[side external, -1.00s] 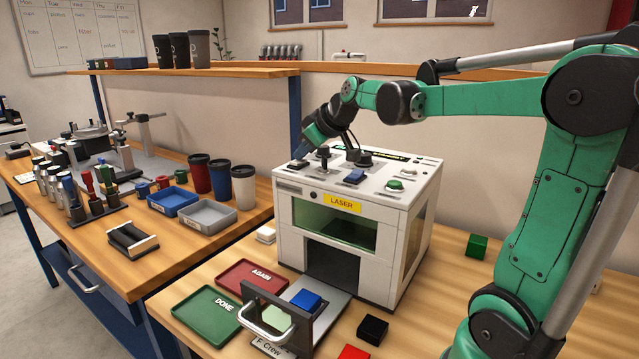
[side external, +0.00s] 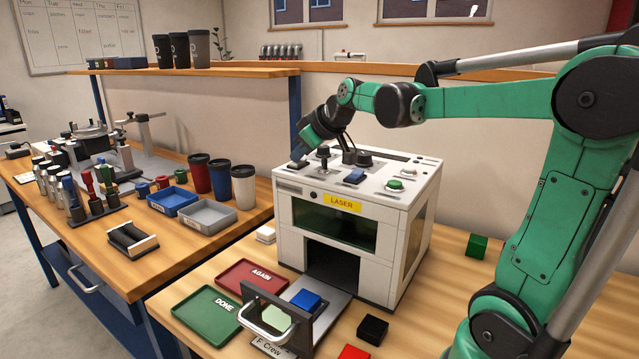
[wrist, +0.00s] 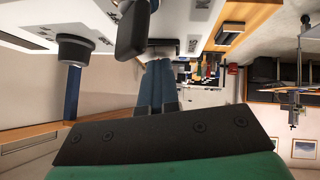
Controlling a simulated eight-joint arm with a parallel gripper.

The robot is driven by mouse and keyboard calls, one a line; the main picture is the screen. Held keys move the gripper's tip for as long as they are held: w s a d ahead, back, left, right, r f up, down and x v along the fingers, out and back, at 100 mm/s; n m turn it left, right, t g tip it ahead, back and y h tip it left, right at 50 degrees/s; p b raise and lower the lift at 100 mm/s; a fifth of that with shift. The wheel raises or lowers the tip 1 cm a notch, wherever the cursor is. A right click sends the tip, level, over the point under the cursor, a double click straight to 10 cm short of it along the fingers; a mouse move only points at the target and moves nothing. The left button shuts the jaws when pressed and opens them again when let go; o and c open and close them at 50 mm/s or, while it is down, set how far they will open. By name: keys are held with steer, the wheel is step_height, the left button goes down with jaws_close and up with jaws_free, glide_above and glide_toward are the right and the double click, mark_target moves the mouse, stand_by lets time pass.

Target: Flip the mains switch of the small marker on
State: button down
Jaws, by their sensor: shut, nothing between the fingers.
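The small marker (side external: 335,225) is a white box labelled LASER, with a dark window and display strip (side external: 385,153). On its top sit a black lever (side external: 323,155), a black knob (side external: 365,158), a blue button (side external: 354,176) and a green button (side external: 395,185). A dark switch-like part (side external: 297,165) lies at the top's left edge. My gripper (side external: 301,156) is shut and empty, pointing down close to that part; contact is unclear. In the wrist view the shut fingers (wrist: 160,66) end close to a small grey part (wrist: 163,45); the switch's position is unclear.
The black lever (wrist: 133,28) and knob (wrist: 73,48) stand near my fingers in the wrist view. A blue block (side external: 306,300) sits at the fixture in front of the marker, beside red (side external: 240,280) and green (side external: 190,310) trays. A shelf (side external: 230,70) stands behind left.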

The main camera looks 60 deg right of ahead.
steer(key=shift+a+r, duration=0.25)
steer(key=shift+a, duration=0.25)
steer(key=r, duration=0.3)
steer(key=shift+a, duration=0.2)
steer(key=v, duration=1)
steer(key=shift+a, duration=0.2)
steer(key=shift+r, duration=0.1)
steer(key=shift+s+d+r+n+h, duration=0.2)
steer(key=shift+s+d+n+h, duration=0.1)
steer(key=shift+d+n, duration=0.1)
